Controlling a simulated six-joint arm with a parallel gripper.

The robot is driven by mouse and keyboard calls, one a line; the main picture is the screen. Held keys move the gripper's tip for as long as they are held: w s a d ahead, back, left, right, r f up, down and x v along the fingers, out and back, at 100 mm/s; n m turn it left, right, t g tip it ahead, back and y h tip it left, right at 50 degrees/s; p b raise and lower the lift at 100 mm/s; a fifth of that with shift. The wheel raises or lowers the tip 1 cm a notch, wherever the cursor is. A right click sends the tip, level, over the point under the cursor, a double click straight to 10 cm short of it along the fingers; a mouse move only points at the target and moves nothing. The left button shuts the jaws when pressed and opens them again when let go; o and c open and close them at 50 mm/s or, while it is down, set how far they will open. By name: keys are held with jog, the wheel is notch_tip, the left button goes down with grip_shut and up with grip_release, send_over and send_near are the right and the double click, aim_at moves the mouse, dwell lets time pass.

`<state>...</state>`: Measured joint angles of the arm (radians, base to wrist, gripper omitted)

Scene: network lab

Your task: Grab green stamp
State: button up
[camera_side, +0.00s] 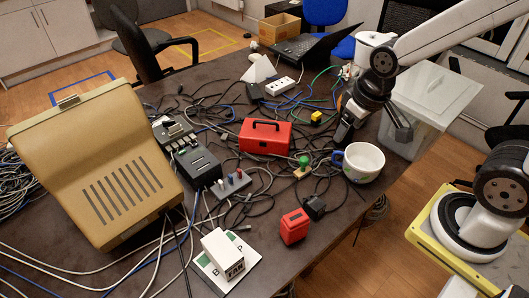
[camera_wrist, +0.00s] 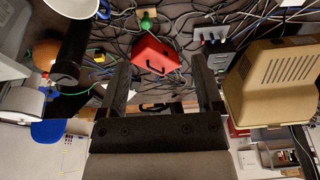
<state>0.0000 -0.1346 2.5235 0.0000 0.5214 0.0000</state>
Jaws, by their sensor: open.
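The green stamp (camera_side: 303,162) has a round green knob on a pale wooden base. It stands upright on the dark table between the red box and the white cup. It also shows at the top of the wrist view as a small green and tan shape (camera_wrist: 147,20). My gripper (camera_side: 347,128) is above the table, right of the stamp and behind the white cup. In the wrist view my gripper (camera_wrist: 162,75) has its two dark fingers wide apart with nothing between them. The stamp is apart from the fingers.
A red box (camera_side: 265,136) with a black handle stands left of the stamp. A white cup (camera_side: 360,162) with a blue handle stands to its right. Many cables surround the stamp. A red block (camera_side: 294,227) lies nearer the front, and a clear bin (camera_side: 424,105) stands at the right.

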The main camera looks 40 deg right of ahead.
jog(key=w+d+n+t+h, duration=0.1)
jog(key=w+d+n+t, duration=0.1)
jog(key=w+d+t, duration=0.55)
jog(key=n+t+y, duration=0.1)
jog(key=n+y, duration=0.1)
jog(key=y, duration=0.4)
send_over(307, 172)
jog(key=s+d, duration=0.2)
jog(key=s, duration=0.2)
jog(key=shift+d+f, duration=0.1)
jog(key=shift+f, duration=11.2)
jog(key=shift+n, duration=0.3)
jog(key=shift+x, duration=2.65)
jog(key=shift+s, duration=0.1)
grip_shut()
